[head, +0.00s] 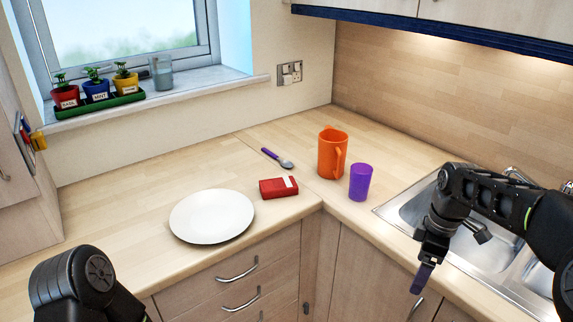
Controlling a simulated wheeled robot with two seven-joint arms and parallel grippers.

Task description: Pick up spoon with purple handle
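The spoon with the purple handle (270,153) lies on the wooden worktop at the back, near the wall. Its metal bowl (287,164) points right and towards me. My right gripper (424,280) hangs in front of the counter edge by the sink, well to the right of the spoon and nearer to me. Something purple shows at its lower end; I cannot tell whether it is a fingertip or a held thing, nor whether the gripper is open. My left arm shows at the bottom left, but its gripper is out of view.
A red box (278,188) and a white plate (212,216) lie in front of the spoon. An orange jug (331,153) and a purple cup (360,182) stand to its right. The sink (480,240) is at the right. The worktop left of the spoon is clear.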

